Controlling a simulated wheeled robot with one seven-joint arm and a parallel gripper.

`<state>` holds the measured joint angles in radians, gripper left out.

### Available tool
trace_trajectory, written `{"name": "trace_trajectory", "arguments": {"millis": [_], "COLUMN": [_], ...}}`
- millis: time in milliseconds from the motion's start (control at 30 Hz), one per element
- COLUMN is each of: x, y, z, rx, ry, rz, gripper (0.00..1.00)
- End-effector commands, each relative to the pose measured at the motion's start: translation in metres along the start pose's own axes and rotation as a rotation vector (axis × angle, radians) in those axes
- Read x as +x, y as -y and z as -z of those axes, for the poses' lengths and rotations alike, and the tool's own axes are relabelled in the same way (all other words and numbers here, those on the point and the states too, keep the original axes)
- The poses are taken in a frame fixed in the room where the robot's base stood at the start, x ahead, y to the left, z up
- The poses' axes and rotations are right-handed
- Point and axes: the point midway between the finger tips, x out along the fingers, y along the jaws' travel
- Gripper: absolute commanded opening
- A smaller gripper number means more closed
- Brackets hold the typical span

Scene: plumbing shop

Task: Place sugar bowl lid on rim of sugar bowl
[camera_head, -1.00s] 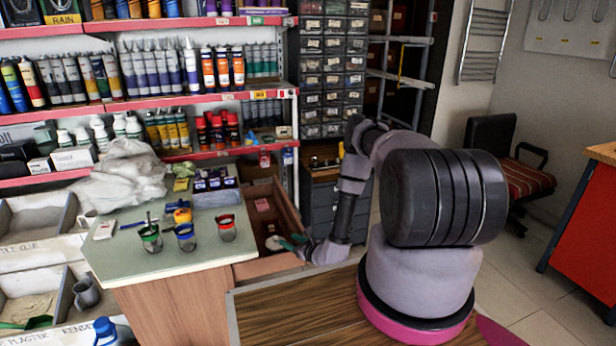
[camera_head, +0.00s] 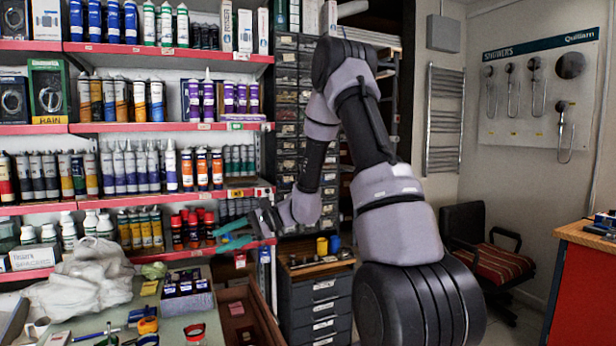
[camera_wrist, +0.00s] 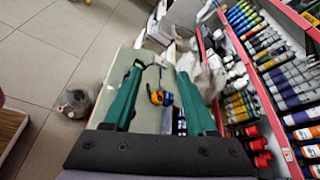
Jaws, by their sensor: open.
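My gripper (camera_head: 226,234) is raised in front of the shelves, above and beyond the counter, with its green fingers spread and pointing left. In the wrist view my gripper (camera_wrist: 161,70) is open, and I see nothing held between its fingers. The counter (camera_head: 177,328) lies below, cut off by the bottom edge of the head view. I cannot make out a sugar bowl or its lid in either current view.
Shelves of bottles and cartridges (camera_head: 140,168) stand close behind my gripper. A grey drawer cabinet (camera_head: 325,300) stands to the right.

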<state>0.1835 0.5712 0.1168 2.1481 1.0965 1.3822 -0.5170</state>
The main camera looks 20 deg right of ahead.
Motion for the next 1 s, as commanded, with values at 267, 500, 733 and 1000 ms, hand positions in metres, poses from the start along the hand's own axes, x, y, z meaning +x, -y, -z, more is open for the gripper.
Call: {"name": "trace_trajectory", "arguments": {"millis": [267, 500, 733, 1000], "x": [-0.056, -0.115, -0.178, -0.226], "y": [-0.032, -0.067, -0.096, -0.113], "z": [-0.107, -0.166, -0.207, -0.231], "rx": [-0.342, -0.623, -0.879, -1.058], "ry": [-0.190, -0.430, -0.702, -0.922], "rz": [-0.277, -0.439, -0.514, -0.523], "gripper": [0.57, 0.57, 0.57, 0.57]}}
